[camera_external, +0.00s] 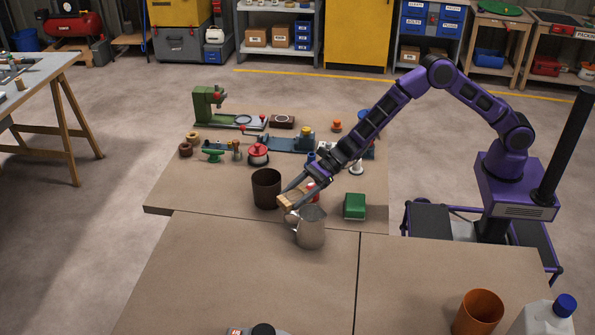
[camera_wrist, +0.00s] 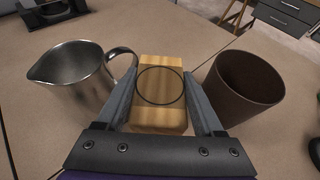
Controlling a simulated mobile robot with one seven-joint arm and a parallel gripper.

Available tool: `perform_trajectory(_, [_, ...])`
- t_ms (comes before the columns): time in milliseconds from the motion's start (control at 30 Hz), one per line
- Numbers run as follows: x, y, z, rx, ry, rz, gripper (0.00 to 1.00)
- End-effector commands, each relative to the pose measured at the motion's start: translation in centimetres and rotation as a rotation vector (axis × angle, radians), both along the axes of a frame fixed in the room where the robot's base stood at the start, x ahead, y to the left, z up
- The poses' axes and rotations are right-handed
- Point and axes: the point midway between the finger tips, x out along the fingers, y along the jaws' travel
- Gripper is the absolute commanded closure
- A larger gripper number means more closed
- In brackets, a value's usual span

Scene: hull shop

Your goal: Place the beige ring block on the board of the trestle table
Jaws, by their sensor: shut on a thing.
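The beige ring block (camera_external: 291,200) is a light wooden block. In the wrist view its top face (camera_wrist: 160,68) carries a thin dark ring. My gripper (camera_wrist: 160,92) is shut on it, one finger along each side, and holds it over the workbench between a brown cup and a metal pitcher. My gripper also shows in the external view (camera_external: 293,194). The trestle table (camera_external: 48,68) stands at the far left of the external view, across the floor from the workbench. Its grey board is cut by the picture's left edge; small items lie on it.
The metal pitcher (camera_external: 311,229) and brown cup (camera_external: 266,190) flank the block closely. A green box (camera_external: 354,207) stands to the right. Tools, including a green press (camera_external: 206,104) and a red-lidded pot (camera_external: 258,154), fill the bench's far part. Open floor (camera_external: 115,190) separates bench and trestle table.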

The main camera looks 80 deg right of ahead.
Motion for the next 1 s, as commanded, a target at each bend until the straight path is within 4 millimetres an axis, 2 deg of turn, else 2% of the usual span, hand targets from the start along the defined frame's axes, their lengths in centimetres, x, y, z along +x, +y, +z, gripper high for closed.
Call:
perform_trajectory(33, [0.0, 0.0, -1.7, 0.000, 0.004, 0.001, 0.91])
perform_trajectory(100, [-0.1, 0.0, -3.3, 0.000, 0.003, 0.000, 0.91])
perform_trajectory(267, [0.0, 0.0, -5.5, 0.000, -0.001, 0.001, 0.91])
perform_trajectory(667, [3.0, 3.0, -5.4, 0.000, -0.003, 0.001, 0.91])
perform_trajectory(733, [2.9, 2.8, -6.3, 0.000, 0.000, 0.001, 0.91])
perform_trajectory(1000, [2.9, 2.8, -6.4, 0.001, -0.002, 0.001, 0.91])
